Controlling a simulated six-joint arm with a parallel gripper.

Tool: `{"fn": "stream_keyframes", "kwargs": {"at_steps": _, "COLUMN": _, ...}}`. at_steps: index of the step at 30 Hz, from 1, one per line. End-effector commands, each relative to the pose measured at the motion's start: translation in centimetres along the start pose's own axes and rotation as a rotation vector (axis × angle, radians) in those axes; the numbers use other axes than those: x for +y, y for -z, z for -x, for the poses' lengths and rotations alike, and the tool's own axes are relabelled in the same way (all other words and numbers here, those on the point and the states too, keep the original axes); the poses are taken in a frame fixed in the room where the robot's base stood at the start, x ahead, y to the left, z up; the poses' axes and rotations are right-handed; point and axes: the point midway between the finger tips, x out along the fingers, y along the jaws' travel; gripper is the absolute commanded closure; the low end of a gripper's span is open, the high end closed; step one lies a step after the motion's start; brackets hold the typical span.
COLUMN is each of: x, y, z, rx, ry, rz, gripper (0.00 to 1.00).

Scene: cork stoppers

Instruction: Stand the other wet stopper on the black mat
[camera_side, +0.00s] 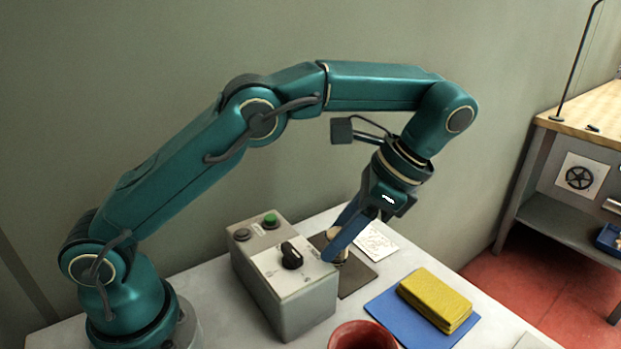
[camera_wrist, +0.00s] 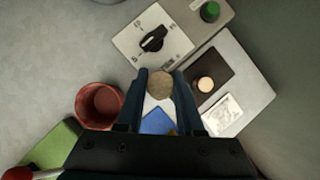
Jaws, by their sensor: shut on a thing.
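My gripper (camera_wrist: 160,78) is shut on a tan cork stopper (camera_wrist: 160,86), seen end-on between the two blue fingers in the wrist view. Another pale stopper (camera_wrist: 205,84) stands on the black mat (camera_wrist: 197,99), to the right of the held one. In the side view my gripper (camera_side: 338,244) points down beside the control box, over the area of the black mat (camera_side: 357,279). The fingers partly hide the stoppers there. I cannot tell how far the held stopper is above the mat.
A grey control box (camera_side: 285,278) with a black knob and green button stands close left of my gripper. A white card (camera_side: 376,241) lies behind the mat. A yellow block (camera_side: 436,297) lies on a blue mat (camera_side: 385,312). A red pot (camera_side: 362,336) stands in front.

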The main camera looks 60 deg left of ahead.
Motion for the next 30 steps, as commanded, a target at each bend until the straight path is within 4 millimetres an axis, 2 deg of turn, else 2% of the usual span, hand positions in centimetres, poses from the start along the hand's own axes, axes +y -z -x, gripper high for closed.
{"fn": "stream_keyframes", "kwargs": {"at_steps": 1, "x": -1.8, "y": -1.2, "z": -0.2, "rx": 0.002, "ry": 0.024, "rz": -0.036, "gripper": 1.00}}
{"fn": "stream_keyframes", "kwargs": {"at_steps": 6, "x": -6.9, "y": -4.0, "z": -1.1, "rx": 0.000, "ry": 0.139, "rz": -0.238, "gripper": 1.00}}
{"fn": "stream_keyframes", "kwargs": {"at_steps": 13, "x": -11.2, "y": -3.9, "z": -2.2, "rx": 0.001, "ry": 0.361, "rz": -0.632, "gripper": 1.00}}
{"fn": "stream_keyframes", "kwargs": {"at_steps": 20, "x": -12.8, "y": -3.5, "z": -2.7, "rx": 0.002, "ry": 0.465, "rz": -0.817, "gripper": 1.00}}
{"fn": "stream_keyframes", "kwargs": {"at_steps": 30, "x": -12.9, "y": -0.8, "z": -7.4, "rx": 0.001, "ry": 0.474, "rz": -0.842, "gripper": 1.00}}
